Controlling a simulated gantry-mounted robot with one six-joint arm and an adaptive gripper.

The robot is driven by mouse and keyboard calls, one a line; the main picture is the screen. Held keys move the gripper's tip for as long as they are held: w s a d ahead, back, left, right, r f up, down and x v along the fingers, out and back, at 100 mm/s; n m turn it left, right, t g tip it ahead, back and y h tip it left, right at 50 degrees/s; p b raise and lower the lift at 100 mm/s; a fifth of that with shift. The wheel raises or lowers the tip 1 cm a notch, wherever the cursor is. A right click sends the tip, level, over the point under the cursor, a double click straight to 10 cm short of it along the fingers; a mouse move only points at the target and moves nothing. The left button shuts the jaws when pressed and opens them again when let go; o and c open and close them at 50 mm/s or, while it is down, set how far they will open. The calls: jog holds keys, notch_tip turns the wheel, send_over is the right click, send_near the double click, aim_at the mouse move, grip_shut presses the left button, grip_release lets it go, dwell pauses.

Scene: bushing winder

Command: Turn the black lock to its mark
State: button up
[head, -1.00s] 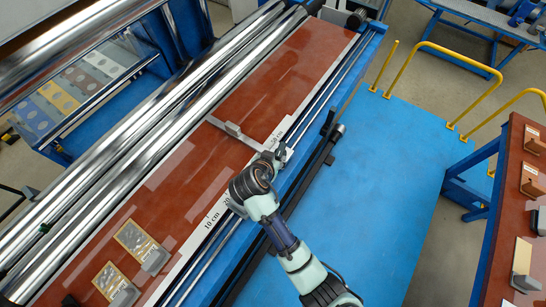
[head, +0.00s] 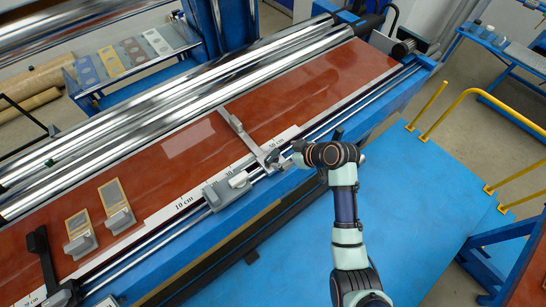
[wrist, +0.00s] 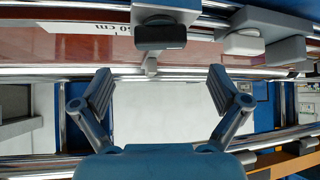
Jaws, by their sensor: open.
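The black lock (wrist: 160,36) shows in the wrist view as a dark block on a grey carriage, straight ahead of my gripper and centred between its fingers. My gripper (wrist: 159,82) is open and empty, its two fingers spread wide and apart from the lock. In the head view my gripper (head: 294,158) is at the rail by the grey carriage with the long stop arm (head: 243,134). My wrist hides much of the lock there. I cannot make out the lock's mark or its exact angle in either view.
A second carriage with a white lock (head: 238,180) sits close by on the rail, and also shows in the wrist view (wrist: 243,44). A carriage with a black arm (head: 41,255) stands far left. Two plates with grey blocks lie on the red table (head: 190,140). The blue platform (head: 400,215) is clear.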

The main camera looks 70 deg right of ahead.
aim_at(273, 155)
jog(key=b+x, duration=0.1)
jog(key=x, duration=0.6)
jog(key=shift+w+f, duration=0.2)
jog(key=shift+w, duration=0.1)
jog(key=c, duration=1.2)
jog(key=shift+o, duration=0.2)
jog(key=shift+a+r+m+h+p, duration=0.1)
jog(key=shift+r+m+h+p, duration=0.15)
jog(key=shift+m+h+p, duration=0.6)
jog(key=shift+m+g+p, duration=0.25)
jog(key=shift+g+p, duration=0.05)
jog(key=shift+p, duration=0.3)
jog(key=shift+f+m, duration=0.25)
jog(key=shift+m, duration=0.15)
jog(key=o, duration=1.2)
jog(key=shift+c, duration=0.2)
